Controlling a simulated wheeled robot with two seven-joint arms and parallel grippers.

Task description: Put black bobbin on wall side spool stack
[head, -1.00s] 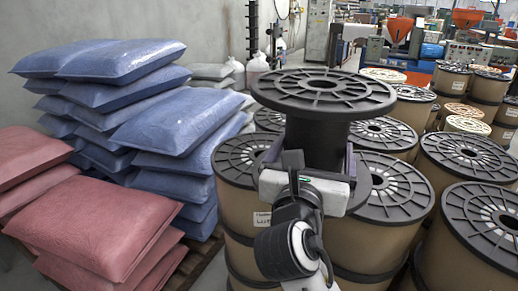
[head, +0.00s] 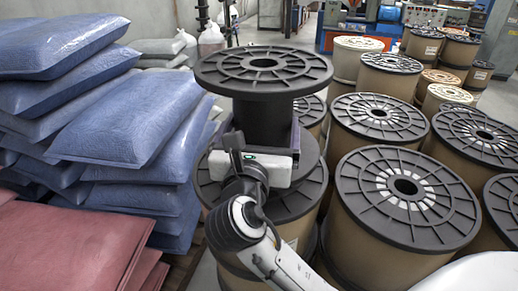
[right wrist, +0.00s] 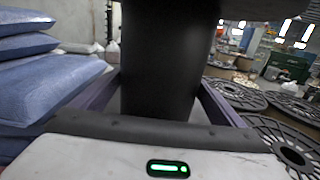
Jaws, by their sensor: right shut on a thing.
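The black bobbin (head: 263,118) is upright in the head view, with a wide spoked top flange and a narrower core. My right gripper (head: 265,143) is shut on its core, and the arm reaches in from the lower right. In the right wrist view the dark core (right wrist: 160,70) stands between the two fingers (right wrist: 158,98). Below and behind the gripper is the wall side spool stack (head: 302,205), tan with a black spoked top, partly hidden by the bobbin and my arm. Whether the bobbin touches it I cannot tell. My left gripper is not in view.
More tan spools with black spoked tops (head: 405,190) stand close together on the right. Blue sacks (head: 125,120) are piled on the left, with red sacks (head: 70,245) in front. A grey wall (head: 150,15) and machinery (head: 365,30) are behind.

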